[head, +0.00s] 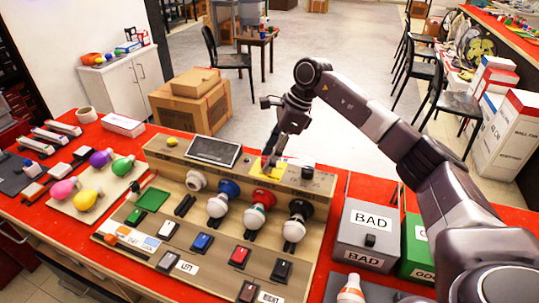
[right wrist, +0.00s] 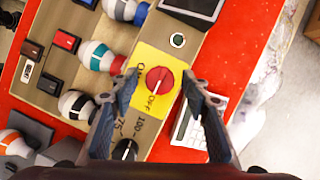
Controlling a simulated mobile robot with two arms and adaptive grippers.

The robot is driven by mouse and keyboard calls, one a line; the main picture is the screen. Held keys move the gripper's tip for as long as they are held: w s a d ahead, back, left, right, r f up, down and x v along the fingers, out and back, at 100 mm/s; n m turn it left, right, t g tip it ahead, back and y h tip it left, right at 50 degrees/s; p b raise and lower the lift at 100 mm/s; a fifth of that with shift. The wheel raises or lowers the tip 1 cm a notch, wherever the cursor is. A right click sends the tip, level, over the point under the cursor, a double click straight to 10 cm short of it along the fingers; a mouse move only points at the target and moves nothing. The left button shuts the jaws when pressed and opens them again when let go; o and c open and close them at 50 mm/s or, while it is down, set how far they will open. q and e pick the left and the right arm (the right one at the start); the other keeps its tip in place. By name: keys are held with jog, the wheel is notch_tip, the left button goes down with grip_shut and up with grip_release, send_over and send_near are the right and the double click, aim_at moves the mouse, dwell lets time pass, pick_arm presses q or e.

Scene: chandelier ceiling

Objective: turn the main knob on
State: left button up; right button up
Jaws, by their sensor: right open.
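The main knob (right wrist: 159,80) is a round red knob with a white pointer line, on a yellow plate (right wrist: 146,58) lettered OFF and another word partly hidden by a finger. In the head view the yellow plate (head: 258,169) is on the upper part of the wooden test panel (head: 165,155). My right gripper (right wrist: 159,87) is open, with one finger on each side of the red knob; I cannot tell whether they touch it. In the head view my right gripper (head: 271,153) is over the plate and hides most of the knob. My left gripper is not in view.
A black dial (right wrist: 124,150) with numbers is beside the yellow plate. Bulbs (head: 256,217) stand in sockets along the panel, with rocker switches (head: 240,256) below. A dark screen (head: 213,151) is left of the plate. Grey (head: 366,240) and green (head: 415,246) bins stand at right.

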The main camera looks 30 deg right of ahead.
jog(key=c, duration=1.2)
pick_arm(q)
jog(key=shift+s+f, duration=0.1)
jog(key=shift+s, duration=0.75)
pick_arm(e)
jog(key=shift+o, duration=0.2)
